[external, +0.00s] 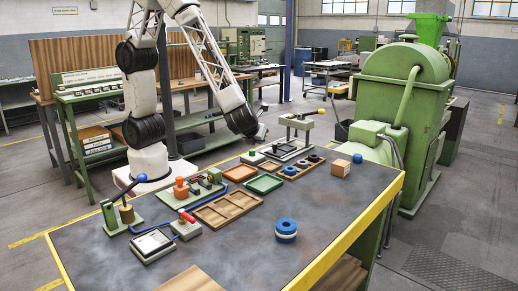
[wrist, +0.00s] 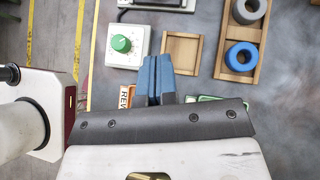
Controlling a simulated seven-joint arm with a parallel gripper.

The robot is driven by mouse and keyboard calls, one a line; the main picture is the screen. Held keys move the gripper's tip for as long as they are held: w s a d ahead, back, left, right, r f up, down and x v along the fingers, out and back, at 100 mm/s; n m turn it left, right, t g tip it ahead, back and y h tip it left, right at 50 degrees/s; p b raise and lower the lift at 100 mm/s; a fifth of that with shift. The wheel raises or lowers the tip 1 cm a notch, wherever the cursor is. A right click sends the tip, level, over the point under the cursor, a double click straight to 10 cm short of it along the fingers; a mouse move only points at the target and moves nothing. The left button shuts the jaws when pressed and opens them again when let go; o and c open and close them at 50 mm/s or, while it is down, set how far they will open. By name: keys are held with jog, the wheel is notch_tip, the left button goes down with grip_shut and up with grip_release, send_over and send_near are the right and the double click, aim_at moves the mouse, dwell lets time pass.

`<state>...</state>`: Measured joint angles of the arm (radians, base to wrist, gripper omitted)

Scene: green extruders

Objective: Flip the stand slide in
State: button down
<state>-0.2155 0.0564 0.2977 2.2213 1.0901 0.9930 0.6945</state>
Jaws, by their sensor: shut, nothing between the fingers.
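The likely stand (external: 296,122) is a pale upright fixture at the back of the bench, with a lever tipped in yellow; I cannot make out its slide clearly. In the wrist view, part of a metal base (wrist: 160,4) shows at the top edge, perhaps the stand's, and the rest is out of frame. My gripper (external: 262,134) is above the back left edge of the bench, left of the stand and apart from it. Its blue fingers (wrist: 156,80) are shut and empty in the wrist view, pointing past a white box with a green knob (wrist: 122,44).
A wooden tray with rings (external: 300,168) sits in front of the stand. Orange and green trays (external: 264,184), a wooden divided tray (external: 228,208), blue rings (external: 286,229) and a wooden cube (external: 340,168) also lie on the bench. The bench's front right is mostly clear.

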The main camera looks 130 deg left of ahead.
send_near(274, 147)
jog(key=f, duration=0.1)
jog(key=a+f, duration=0.1)
jog(key=f, duration=0.1)
jog(key=a+f, duration=0.1)
jog(key=f, duration=0.1)
jog(key=shift+s+a, duration=0.15)
jog(key=shift+s, duration=0.15)
jog(key=shift+s+a+r, duration=0.1)
jog(key=shift+s+a, duration=0.05)
jog(key=shift+a, duration=0.45)
jog(key=shift+s+a, duration=0.15)
jog(key=shift+a, duration=0.45)
jog(key=shift+a, duration=0.15)
jog(key=a, duration=1)
jog(key=shift+a, duration=0.15)
